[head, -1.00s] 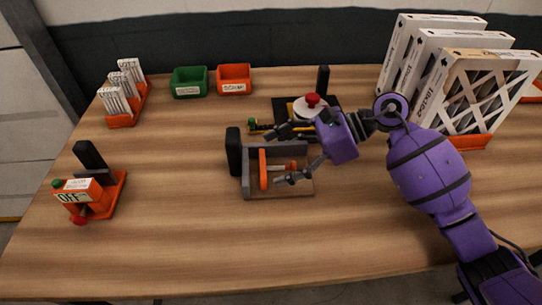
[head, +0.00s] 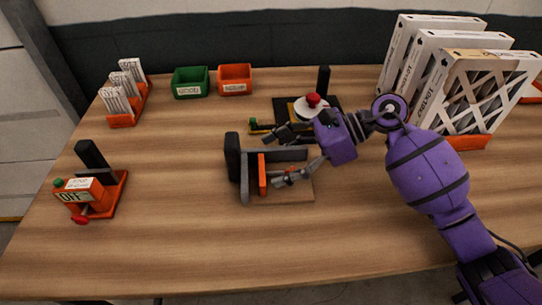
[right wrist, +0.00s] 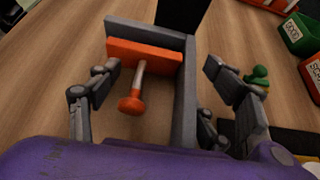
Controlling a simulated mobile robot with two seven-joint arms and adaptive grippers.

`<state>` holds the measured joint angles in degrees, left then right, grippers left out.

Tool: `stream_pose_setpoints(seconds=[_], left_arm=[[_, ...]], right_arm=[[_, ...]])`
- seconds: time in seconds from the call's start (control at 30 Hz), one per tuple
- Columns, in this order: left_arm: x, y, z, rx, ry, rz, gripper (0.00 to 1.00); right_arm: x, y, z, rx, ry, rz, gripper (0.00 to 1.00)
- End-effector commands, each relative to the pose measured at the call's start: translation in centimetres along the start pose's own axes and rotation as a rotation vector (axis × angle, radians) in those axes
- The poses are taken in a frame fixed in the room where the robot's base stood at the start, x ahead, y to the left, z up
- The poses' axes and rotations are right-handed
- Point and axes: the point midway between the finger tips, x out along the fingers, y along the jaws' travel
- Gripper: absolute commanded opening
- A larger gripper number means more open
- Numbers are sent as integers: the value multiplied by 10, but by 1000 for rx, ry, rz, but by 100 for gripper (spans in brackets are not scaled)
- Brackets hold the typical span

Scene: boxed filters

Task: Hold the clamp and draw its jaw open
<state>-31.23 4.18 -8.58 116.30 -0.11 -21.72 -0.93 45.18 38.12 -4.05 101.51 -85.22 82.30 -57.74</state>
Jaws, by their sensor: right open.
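The clamp has a grey frame (head: 245,180) on a wooden board, with a black block at its left end and an orange jaw plate (head: 262,174) inside. In the right wrist view the jaw plate (right wrist: 148,55) carries a metal rod with an orange knob (right wrist: 131,106). My right gripper (head: 278,155) is open over the clamp. In the right wrist view my right gripper (right wrist: 160,72) has one finger left of the jaw and the other beyond the grey side bar (right wrist: 184,100). Its fingers do not visibly close on anything. The left gripper is out of view.
A black stand with a red-topped white disc (head: 312,104) sits just behind the clamp. Boxed filters (head: 470,95) stand at the right. A green bin (head: 190,82), an orange bin (head: 235,79) and a switch box (head: 88,195) are leftward. The front table is clear.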

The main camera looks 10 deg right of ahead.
Motion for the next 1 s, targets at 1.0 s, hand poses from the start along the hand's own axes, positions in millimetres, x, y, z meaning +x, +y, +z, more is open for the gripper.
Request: stream_pose_setpoints(seconds=[1.0], left_arm=[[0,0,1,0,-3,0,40]], right_arm=[[-119,1,1,0,3,-1,73]])
